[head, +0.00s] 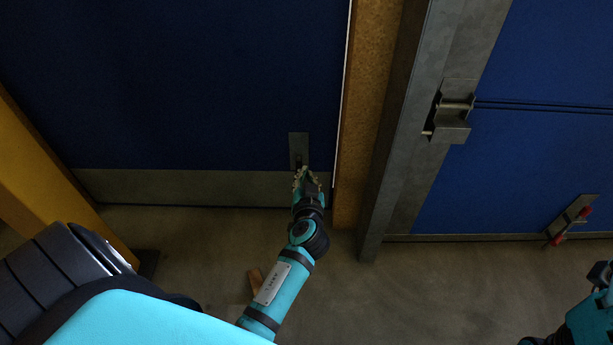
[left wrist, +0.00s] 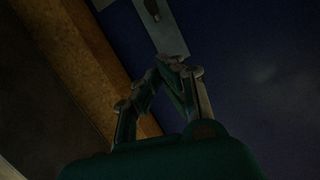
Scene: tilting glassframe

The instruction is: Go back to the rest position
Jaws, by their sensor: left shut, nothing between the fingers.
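My left gripper (head: 307,178) is in front of the large dark blue panel (head: 190,80), close to the lower end of a small metal plate (head: 298,146) with a dark fitting on it. The gripper is shut and empty. In the left wrist view its fingers (left wrist: 172,66) come together just below the same plate (left wrist: 172,38); I cannot tell whether they touch anything. Only part of my right arm shows, at the lower right edge of the head view; its gripper is out of view.
A brown post (head: 362,120) and a grey metal frame (head: 398,140) stand right of my left gripper. A second blue panel (head: 545,170) carries a metal latch (head: 454,110) and a red-handled fitting (head: 560,228). A yellow beam (head: 40,165) is at left. The floor (head: 420,295) below looks mostly clear.

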